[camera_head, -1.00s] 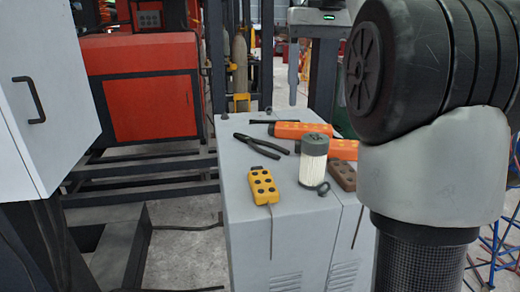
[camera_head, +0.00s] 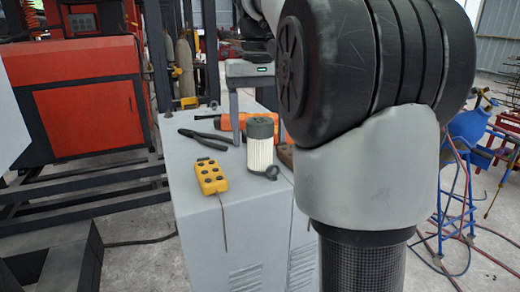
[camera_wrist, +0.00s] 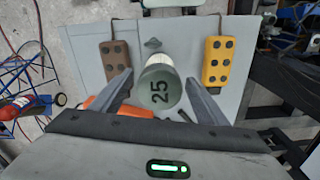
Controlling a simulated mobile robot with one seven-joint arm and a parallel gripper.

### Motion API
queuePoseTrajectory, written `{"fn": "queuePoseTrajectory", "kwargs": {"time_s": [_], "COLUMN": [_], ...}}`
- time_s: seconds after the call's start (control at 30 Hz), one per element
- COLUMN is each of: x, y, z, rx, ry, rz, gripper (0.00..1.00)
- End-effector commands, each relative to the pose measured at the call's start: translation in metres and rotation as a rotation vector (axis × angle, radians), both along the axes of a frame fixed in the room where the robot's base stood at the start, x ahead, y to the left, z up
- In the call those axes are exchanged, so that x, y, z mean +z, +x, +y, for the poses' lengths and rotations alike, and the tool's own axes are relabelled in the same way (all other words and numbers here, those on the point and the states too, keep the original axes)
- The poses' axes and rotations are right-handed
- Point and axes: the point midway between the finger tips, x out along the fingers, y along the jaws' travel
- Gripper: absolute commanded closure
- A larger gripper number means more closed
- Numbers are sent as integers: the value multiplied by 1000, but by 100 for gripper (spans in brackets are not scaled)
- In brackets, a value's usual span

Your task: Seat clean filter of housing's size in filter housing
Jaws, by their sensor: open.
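A filter (camera_head: 260,152) with a pale pleated body and dark green cap stands upright on the grey cabinet top. In the wrist view the filter (camera_wrist: 160,85) shows its cap from above, marked "25". My gripper (camera_head: 256,135) is over it, pointing down and open, one finger on each side of the filter. In the wrist view my gripper (camera_wrist: 159,76) has the cap between its fingers; whether either finger touches it, I cannot tell. Whether the filter is clean all round is not shown. I cannot make out a filter housing in these frames.
Orange machinery (camera_head: 88,115) stands behind left.

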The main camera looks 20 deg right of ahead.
Motion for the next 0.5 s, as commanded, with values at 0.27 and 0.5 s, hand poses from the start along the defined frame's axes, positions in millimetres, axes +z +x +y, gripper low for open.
{"fn": "queuePoseTrajectory", "kwargs": {"time_s": [0.27,0.5], "x": [-41,-45], "y": [-1,0], "z": [-1,-1], "rx": [0,0], "ry": [0,0], "rz": [2,1], "gripper": [32,32]}}
